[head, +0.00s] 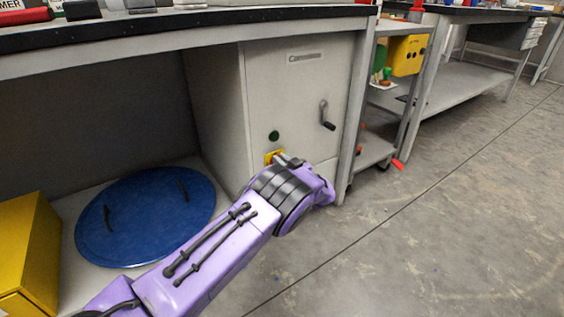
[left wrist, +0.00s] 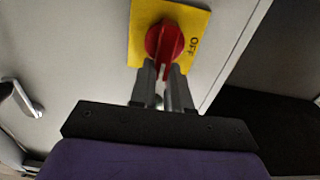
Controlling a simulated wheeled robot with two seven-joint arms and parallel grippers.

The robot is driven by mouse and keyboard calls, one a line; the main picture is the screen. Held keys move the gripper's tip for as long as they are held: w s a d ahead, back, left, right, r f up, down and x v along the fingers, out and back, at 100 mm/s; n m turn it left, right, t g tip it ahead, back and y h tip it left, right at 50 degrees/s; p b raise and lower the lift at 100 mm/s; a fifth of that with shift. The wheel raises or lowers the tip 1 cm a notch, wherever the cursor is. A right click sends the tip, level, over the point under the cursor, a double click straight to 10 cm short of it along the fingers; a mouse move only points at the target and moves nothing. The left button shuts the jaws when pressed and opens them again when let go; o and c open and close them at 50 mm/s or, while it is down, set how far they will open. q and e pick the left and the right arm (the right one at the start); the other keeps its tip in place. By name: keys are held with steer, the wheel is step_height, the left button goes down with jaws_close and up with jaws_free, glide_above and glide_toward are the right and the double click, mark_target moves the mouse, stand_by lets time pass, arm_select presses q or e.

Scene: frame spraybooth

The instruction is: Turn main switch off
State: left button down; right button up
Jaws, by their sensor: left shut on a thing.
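The main switch (left wrist: 165,42) is a red rotary knob on a yellow plate (left wrist: 140,50) marked OFF, on the front of a grey cabinet (head: 300,95). In the left wrist view a pale mark on the knob points down between my fingers, while the word OFF lies to the right. My left gripper (left wrist: 165,75) is shut on the red knob, its two fingers on either side of it. In the head view the yellow plate (head: 270,156) shows at the cabinet's lower left, with the knob hidden behind my left gripper (head: 286,162). My right gripper is not in view.
The cabinet also has a green round button (head: 274,136) and a dark lever handle (head: 326,116). A blue round lid (head: 145,215) and a yellow box (head: 25,250) sit on the lower shelf at left. The floor at right is mostly clear.

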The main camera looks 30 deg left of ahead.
arm_select(q)
steer(key=shift+s+n, duration=0.1)
steer(key=shift+n, duration=0.2)
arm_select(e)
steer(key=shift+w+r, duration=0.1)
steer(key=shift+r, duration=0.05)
arm_select(q)
steer(key=f+n, duration=0.1)
steer(key=n, duration=0.4)
steer(key=s+f+n, duration=0.1)
steer(key=n, duration=0.5)
steer(key=s+a+f+n+p, duration=0.1)
steer(key=n, duration=0.5)
steer(key=shift+s, duration=0.2)
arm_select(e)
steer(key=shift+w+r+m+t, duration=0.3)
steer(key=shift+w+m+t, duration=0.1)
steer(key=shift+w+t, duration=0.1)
arm_select(q)
steer(key=shift+n, duration=0.3)
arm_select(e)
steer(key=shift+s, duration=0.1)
arm_select(q)
steer(key=c, duration=1.1)
jaws_free()
steer(key=shift+r, duration=0.1)
